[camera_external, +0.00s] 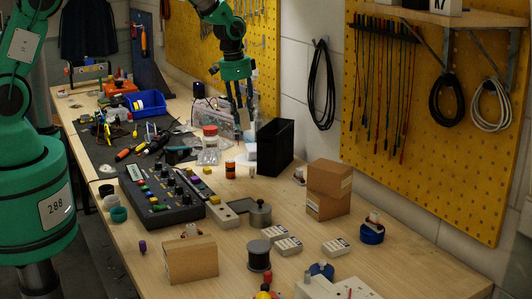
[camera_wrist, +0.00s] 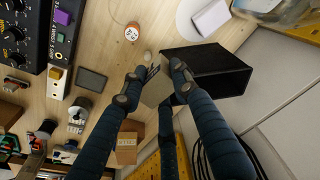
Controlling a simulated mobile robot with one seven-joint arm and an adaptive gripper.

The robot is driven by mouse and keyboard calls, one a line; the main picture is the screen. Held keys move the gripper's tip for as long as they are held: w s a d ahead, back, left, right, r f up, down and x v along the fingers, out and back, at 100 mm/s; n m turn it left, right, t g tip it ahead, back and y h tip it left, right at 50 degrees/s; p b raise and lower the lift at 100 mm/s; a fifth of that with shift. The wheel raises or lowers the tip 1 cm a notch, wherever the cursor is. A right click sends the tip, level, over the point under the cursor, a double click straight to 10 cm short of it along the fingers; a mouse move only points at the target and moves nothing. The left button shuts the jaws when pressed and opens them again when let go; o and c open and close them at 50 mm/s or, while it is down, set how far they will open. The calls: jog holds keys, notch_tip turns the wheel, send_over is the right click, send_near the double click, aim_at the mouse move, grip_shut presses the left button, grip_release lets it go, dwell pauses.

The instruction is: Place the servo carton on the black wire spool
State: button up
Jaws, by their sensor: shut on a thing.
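My gripper (camera_external: 245,122) hangs above the far-middle part of the bench, in front of the yellow pegboard and left of the black bin. In the wrist view its fingers (camera_wrist: 159,74) are closed around a small tan box, likely the servo carton (camera_wrist: 156,90), partly hidden by the fingers. In the external view the held box is hard to make out. The black wire spool (camera_external: 259,256) stands upright on the near part of the bench, well below and nearer than my gripper. Its upper end shows bare.
A tall black bin (camera_external: 275,147) stands close to my gripper. A black mixer (camera_external: 163,197) lies left.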

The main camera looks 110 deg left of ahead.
jog(key=w+d+m, duration=0.3)
jog(key=d+m, duration=0.1)
jog(key=d, duration=1)
jog(key=w+d+m+g+h, duration=0.15)
jog(key=d+m, duration=0.25)
jog(key=d, duration=1)
jog(key=w+d+m+t+y, duration=0.1)
jog(key=w+d+m, duration=0.3)
jog(key=d, duration=1)
jog(key=s+d+m, duration=0.3)
jog(key=d, duration=0.6)
jog(key=shift+g, duration=0.45)
jog(key=shift+d+f, duration=0.2)
jog(key=shift+f, duration=2.4)
jog(key=w, duration=0.5)
jog(key=w+a+f, duration=0.1)
jog(key=w, duration=0.4)
jog(key=w+p, duration=0.1)
jog(key=w, duration=0.5)
jog(key=shift+a+f, duration=0.15)
jog(key=shift+f, duration=0.1)
